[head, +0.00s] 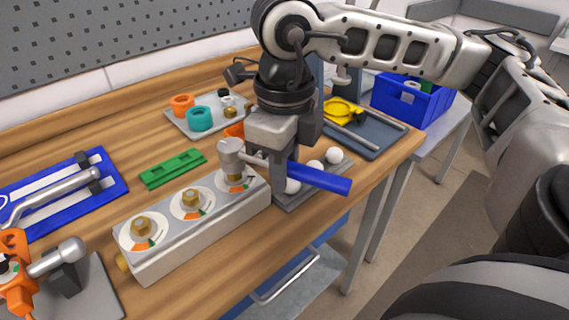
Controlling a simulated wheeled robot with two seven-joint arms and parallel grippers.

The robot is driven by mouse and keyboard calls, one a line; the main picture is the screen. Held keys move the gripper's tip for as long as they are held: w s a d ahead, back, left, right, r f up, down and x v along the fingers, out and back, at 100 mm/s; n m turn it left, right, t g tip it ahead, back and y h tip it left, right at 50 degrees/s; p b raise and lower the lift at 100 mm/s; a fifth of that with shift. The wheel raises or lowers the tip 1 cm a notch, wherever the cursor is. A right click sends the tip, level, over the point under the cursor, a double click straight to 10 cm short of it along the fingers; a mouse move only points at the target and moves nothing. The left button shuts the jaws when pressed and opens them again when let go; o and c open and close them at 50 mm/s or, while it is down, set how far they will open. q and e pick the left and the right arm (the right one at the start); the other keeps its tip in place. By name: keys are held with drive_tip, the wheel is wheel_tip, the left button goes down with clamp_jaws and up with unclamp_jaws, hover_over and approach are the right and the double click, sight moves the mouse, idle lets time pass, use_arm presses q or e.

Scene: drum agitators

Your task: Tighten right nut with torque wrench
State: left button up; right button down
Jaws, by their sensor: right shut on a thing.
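A grey-white block (205,240) lies on the wooden workbench with a row of three dials, each with a brass nut. The left nut (142,225) and the middle nut (191,198) are uncovered. The torque wrench has a blue handle (322,179) and a silver head (230,149). Its head stands over the right dial (236,184), and the right nut is mostly hidden under it. My right gripper (284,168) is shut on the wrench between head and handle. I cannot tell how fully the socket sits on the nut. My left gripper is out of view.
A green bar (173,168) lies behind the block. A tray (177,117) with coloured rings stands further back. A grey tray (310,193) with white balls is under the wrench handle. A blue tool tray (110,180) and an orange device (14,272) are at left.

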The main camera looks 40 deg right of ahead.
use_arm(q)
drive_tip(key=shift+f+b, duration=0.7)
drive_tip(key=shift+b, duration=0.45)
use_arm(e)
drive_tip(key=shift+f, duration=1.15)
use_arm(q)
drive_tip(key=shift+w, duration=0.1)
